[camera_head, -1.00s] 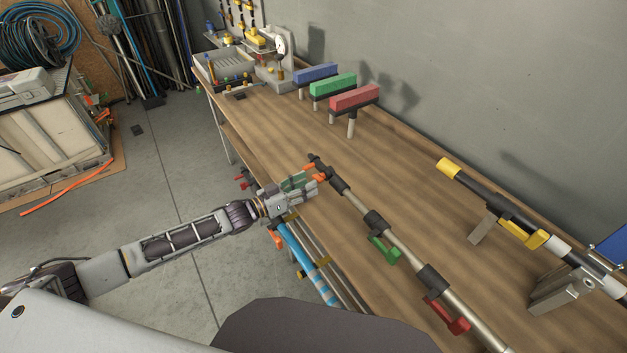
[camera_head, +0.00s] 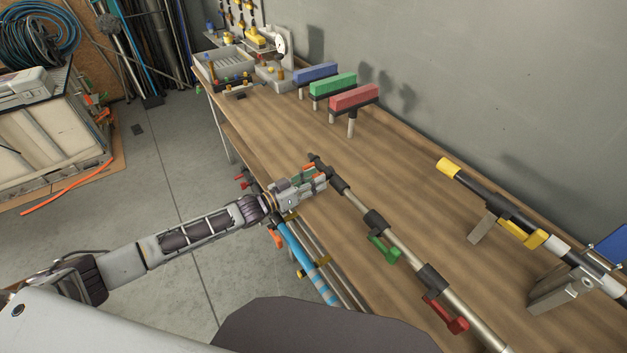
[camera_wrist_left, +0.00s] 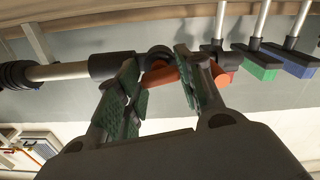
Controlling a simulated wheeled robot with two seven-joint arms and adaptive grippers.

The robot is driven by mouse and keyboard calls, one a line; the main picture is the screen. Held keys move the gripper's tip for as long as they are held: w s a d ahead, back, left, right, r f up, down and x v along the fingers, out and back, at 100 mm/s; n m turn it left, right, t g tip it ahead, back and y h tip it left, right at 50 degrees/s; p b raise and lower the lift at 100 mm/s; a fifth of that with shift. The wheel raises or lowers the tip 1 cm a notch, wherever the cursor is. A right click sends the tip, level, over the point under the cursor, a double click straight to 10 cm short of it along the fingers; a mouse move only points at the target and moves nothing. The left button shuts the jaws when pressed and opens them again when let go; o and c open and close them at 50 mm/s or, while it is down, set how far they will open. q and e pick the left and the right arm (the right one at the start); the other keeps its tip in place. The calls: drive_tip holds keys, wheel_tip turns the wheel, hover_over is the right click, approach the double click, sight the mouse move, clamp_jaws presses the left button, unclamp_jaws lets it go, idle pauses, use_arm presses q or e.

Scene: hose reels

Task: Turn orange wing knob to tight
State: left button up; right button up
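The orange wing knob (camera_head: 309,167) is on the clamp at the far end of the pole on the bench. My left gripper (camera_head: 318,182) is at this knob and partly covers it in the head view. In the left wrist view the orange knob (camera_wrist_left: 163,76) shows between and behind the two green-padded fingers of my left gripper (camera_wrist_left: 160,75). The fingers stand apart, with a gap visible beside the knob, so the gripper looks open around it. Any contact is hard to tell. The knob's pointing and any tight mark are not readable. My right gripper is in neither view.
The same pole carries a green knob (camera_head: 384,249) and a red knob (camera_head: 447,316) nearer. Blue, green and red blocks (camera_head: 333,84) on posts stand behind. The bench middle (camera_head: 400,190) is clear.

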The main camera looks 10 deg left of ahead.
use_arm(q)
drive_tip(key=shift+c, duration=1.3)
